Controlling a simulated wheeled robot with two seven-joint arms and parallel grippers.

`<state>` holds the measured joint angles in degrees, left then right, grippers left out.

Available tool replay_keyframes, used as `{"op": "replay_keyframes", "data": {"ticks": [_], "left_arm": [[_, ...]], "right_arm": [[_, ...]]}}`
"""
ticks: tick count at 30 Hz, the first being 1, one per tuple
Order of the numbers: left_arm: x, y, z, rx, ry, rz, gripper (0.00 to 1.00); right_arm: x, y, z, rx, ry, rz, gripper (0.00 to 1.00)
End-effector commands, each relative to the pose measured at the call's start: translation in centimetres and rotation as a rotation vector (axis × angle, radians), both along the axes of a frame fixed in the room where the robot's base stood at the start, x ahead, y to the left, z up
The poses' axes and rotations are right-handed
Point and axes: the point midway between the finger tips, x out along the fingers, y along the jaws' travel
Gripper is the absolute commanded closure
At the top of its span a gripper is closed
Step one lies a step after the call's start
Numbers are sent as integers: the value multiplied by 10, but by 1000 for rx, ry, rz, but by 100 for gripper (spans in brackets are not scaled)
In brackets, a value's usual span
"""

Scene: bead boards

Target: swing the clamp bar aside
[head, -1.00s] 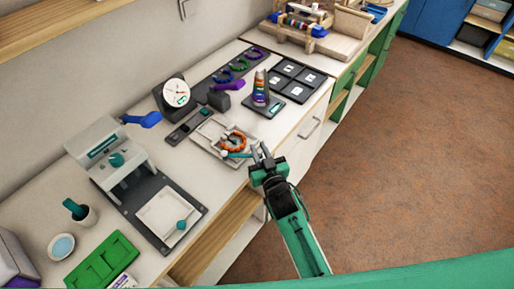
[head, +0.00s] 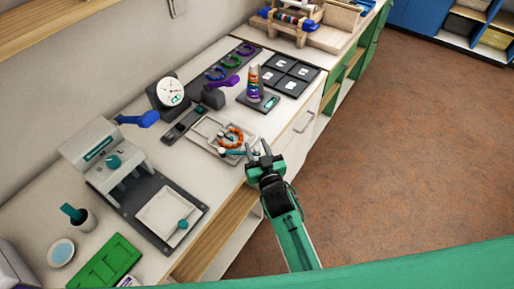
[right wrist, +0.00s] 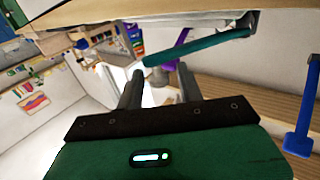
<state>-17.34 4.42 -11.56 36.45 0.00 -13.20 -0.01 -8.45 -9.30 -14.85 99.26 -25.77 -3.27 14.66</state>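The clamp bar (head: 233,153) is a thin teal bar at the front of a small pale board (head: 207,128) on the counter, beside an orange bead ring (head: 231,137). In the right wrist view the teal bar (right wrist: 200,46) crosses above my fingertips. My right gripper (head: 260,149) is at the counter's front edge, just right of the bar's end. In the right wrist view its two fingers (right wrist: 160,88) stand apart with nothing between them. I cannot tell whether a finger touches the bar. My left gripper is not in view.
A bead cone on a small scale (head: 256,98) and a dark tray (head: 290,75) stand behind. A dial gauge (head: 171,92) and a grey press (head: 110,160) stand to the left. A green tray (head: 107,262) lies at lower left. The floor at right is clear.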

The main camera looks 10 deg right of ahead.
Motion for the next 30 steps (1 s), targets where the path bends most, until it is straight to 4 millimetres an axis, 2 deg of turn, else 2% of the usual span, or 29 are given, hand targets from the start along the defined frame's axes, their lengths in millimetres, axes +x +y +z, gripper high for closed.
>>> {"op": "replay_keyframes", "data": {"ticks": [7,11,24,30], "left_arm": [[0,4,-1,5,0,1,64],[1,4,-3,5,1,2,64],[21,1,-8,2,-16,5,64],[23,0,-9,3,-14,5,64]], "right_arm": [[-3,-1,-1,0,2,0,63],[-16,-3,-3,-2,3,0,63],[-95,-20,-3,-1,3,0,63],[-122,-26,-3,-1,3,0,63]]}}
